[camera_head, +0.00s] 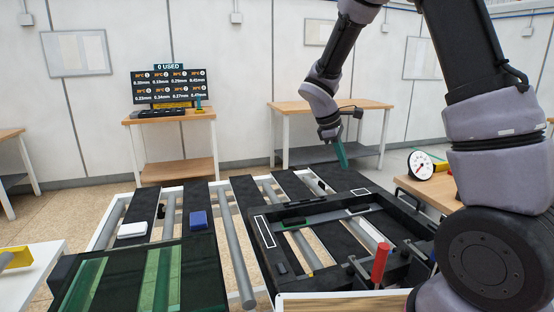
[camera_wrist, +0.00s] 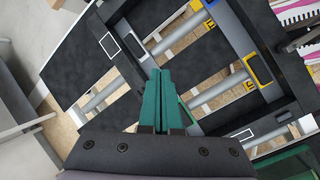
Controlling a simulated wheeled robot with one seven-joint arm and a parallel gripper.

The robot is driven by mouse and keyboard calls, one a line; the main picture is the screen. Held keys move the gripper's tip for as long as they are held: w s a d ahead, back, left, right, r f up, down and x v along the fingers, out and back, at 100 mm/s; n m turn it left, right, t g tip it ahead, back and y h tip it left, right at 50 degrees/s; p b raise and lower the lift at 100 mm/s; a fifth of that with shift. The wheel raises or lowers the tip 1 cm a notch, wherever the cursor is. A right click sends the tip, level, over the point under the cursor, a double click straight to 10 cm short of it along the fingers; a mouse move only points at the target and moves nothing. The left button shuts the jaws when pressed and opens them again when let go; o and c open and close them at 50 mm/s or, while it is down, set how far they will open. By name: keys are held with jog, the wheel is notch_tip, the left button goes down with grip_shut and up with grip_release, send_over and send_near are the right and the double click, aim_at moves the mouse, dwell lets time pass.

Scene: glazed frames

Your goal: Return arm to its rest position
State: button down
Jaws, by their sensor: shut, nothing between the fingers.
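My gripper (camera_head: 343,162) hangs from my arm at the upper right of the head view, above the far side of a black frame fixture (camera_head: 265,262). Its green fingers point down and look empty. In the wrist view the fingers (camera_wrist: 164,75) are together, with the dark fixture (camera_wrist: 225,125) and rollers below them. My arm is bent, with its upper links filling the right of the head view. Any contact between the fingertips and the fixture is not visible, and the gripper appears raised above it.
A red-handled clamp (camera_head: 380,262) stands at the fixture's near right. Green glazed panels (camera_head: 155,280) lie at the lower left, with a white block (camera_head: 132,230) and a blue block (camera_head: 198,220) behind. A dial gauge (camera_head: 421,165) sits at right. A screen (camera_head: 170,88) stands on a back table.

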jog(key=s+d+r+m+t+y, duration=0.2)
jog(key=s+r+m+t+y, duration=0.1)
jog(key=s+r+m, duration=0.5)
jog(key=s+d+r+m+t+y, duration=0.2)
jog(key=s+r+m, duration=0.6)
jog(key=s+r, duration=0.4)
jog(key=s+y, duration=0.1)
jog(key=s, duration=0.1)
jog(key=shift+s+d+r+m+t+y, duration=0.25)
jog(key=shift+s+r+m+t+y, duration=0.05)
jog(key=shift+s+m+t, duration=0.1)
jog(key=shift+w, duration=0.1)
dwell(1.5)
